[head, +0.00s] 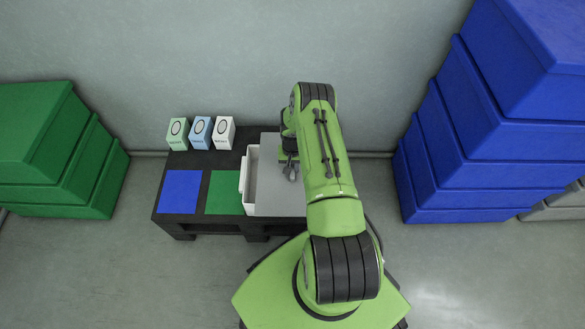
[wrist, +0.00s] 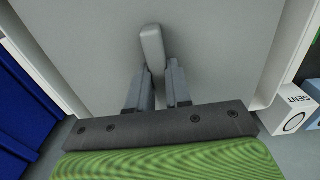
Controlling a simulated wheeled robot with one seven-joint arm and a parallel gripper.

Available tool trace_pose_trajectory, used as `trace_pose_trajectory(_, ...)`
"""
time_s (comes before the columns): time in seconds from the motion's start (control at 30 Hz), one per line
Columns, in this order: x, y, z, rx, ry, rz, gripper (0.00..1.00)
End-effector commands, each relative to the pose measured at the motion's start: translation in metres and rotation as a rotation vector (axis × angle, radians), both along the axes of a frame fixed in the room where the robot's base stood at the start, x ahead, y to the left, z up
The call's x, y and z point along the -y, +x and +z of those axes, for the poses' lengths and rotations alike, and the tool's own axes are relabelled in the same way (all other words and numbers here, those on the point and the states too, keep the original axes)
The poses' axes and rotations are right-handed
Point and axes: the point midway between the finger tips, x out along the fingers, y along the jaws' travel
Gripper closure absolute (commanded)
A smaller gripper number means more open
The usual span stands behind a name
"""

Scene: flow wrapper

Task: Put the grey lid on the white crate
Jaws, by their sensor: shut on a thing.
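The grey lid (head: 272,196) is a flat panel with an upright grey handle (wrist: 152,45). My gripper (head: 291,170) is shut on that handle; its two dark fingers also show in the wrist view (wrist: 157,75). The white crate (head: 246,207) stands on the black table. The lid lies over or above the crate's right part, and a strip of the crate's inside shows along the left. The crate's pale walls also show in the wrist view (wrist: 291,55). My arm hides the right side of lid and crate. I cannot tell whether the lid touches the rim.
The black table (head: 181,219) carries a blue mat (head: 181,192), a green mat (head: 224,192) and three small cartons (head: 200,132) at the back left. Green bins (head: 55,150) stand stacked left, blue bins (head: 480,140) right. A wall is behind.

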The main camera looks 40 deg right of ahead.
Motion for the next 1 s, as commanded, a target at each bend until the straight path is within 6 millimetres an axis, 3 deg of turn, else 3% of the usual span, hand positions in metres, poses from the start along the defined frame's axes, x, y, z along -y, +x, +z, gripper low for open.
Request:
trace_pose_trajectory(0.4, 0.0, 0.001, -0.006, 0.003, -0.001, 0.0, 1.0)
trace_pose_trajectory(0.43, 0.0, 0.001, -0.006, 0.003, -0.001, 0.0, 0.77)
trace_pose_trajectory(0.57, 0.0, 0.001, -0.005, 0.002, 0.0, 0.0, 0.57)
trace_pose_trajectory(0.87, 0.0, 0.001, -0.003, 0.003, -0.001, 0.0, 0.56)
trace_pose_trajectory(1.0, 0.001, 0.002, 0.021, 0.003, -0.002, 0.001, 0.56)
